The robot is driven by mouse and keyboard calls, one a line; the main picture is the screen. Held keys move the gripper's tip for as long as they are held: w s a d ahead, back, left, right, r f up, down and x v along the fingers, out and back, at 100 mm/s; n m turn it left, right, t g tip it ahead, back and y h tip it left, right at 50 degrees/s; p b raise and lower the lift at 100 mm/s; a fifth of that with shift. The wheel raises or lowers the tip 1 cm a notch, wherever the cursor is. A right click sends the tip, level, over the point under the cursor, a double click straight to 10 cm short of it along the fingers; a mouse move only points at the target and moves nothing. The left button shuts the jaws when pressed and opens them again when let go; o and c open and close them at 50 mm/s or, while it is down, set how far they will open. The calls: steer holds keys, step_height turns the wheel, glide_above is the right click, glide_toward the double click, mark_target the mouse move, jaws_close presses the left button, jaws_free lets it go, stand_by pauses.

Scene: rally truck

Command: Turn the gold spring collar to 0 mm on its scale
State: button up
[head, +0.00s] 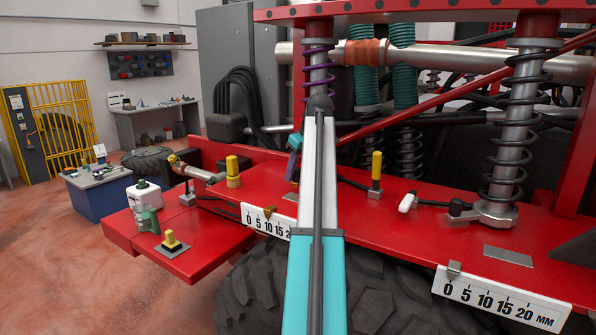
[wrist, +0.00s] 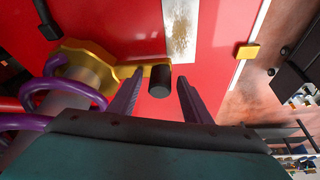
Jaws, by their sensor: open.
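The gold spring collar (wrist: 88,58) is at the left in the wrist view, at the end of the purple spring (wrist: 55,92). Its gold arm reaches right to a black knob (wrist: 159,82). My gripper (wrist: 160,79) is open, with one finger on each side of the knob; I cannot tell whether either touches it. In the head view my arm hides the collar. The white scale (head: 262,223) there has a gold pointer (head: 270,211) at about 10. The gold pointer also shows in the wrist view (wrist: 248,51), at the red plate's edge.
A second scale (head: 500,300) at the right has a grey pointer (head: 454,267) near 0, by a black spring (head: 515,130). A yellow-topped post (head: 232,165) and a white canister (head: 144,197) stand left on the red deck. A tyre lies below.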

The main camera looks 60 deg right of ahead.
jaws_close()
